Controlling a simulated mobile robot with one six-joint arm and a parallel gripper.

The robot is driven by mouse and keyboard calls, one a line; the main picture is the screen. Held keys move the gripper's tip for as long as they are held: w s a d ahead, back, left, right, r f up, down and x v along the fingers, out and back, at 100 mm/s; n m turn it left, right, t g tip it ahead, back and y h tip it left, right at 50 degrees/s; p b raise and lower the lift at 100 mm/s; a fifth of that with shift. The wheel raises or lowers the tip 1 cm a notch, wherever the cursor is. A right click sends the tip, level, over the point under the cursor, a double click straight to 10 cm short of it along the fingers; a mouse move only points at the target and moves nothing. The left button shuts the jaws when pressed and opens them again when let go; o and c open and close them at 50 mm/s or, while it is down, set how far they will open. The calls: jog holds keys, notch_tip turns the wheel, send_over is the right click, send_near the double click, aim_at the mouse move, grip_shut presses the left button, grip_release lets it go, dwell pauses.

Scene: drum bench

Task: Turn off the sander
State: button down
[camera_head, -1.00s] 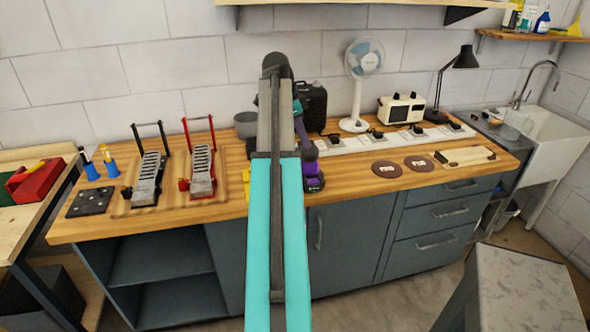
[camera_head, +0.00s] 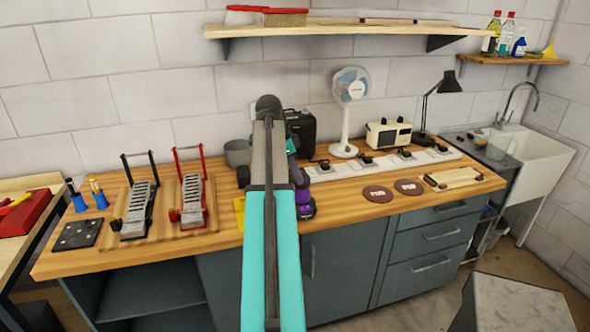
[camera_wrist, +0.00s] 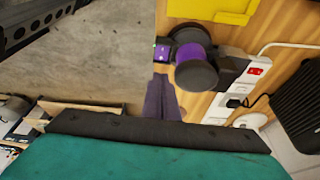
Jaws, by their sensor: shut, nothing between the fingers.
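The sander (camera_wrist: 192,55), a purple drum-shaped machine with dark ends, stands at the bench's front edge in the wrist view. A small green light shows on its front side. In the head view only part of it (camera_head: 307,210) shows beside my arm. My gripper (camera_wrist: 160,78) is shut and empty, its purple-grey fingers pointing at the sander from just beside it. I cannot tell whether they touch it.
A white power strip (camera_wrist: 238,85) with a red switch lies by the sander. A yellow object (camera_wrist: 205,10) is on the other side. A black case (camera_head: 301,132), a fan (camera_head: 345,115) and a white radio-like box (camera_head: 388,134) stand behind. Brown discs (camera_head: 377,194) lie to the right.

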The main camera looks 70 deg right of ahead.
jog(key=p, duration=0.2)
send_over(308, 207)
jog(key=w+a, duration=0.1)
notch_tip(308, 207, down, 6)
jog(key=shift+w+f, duration=0.1)
jog(key=shift+w+a+p+x, duration=0.15)
jog(key=shift+p+x, duration=0.2)
jog(key=shift+x, duration=0.65)
jog(key=shift+w+a+p+x, duration=0.1)
jog(key=shift+w+p+x, duration=0.2)
jog(key=shift+x, duration=0.65)
jog(key=shift+s+f, duration=0.1)
jog(key=shift+f, duration=0.05)
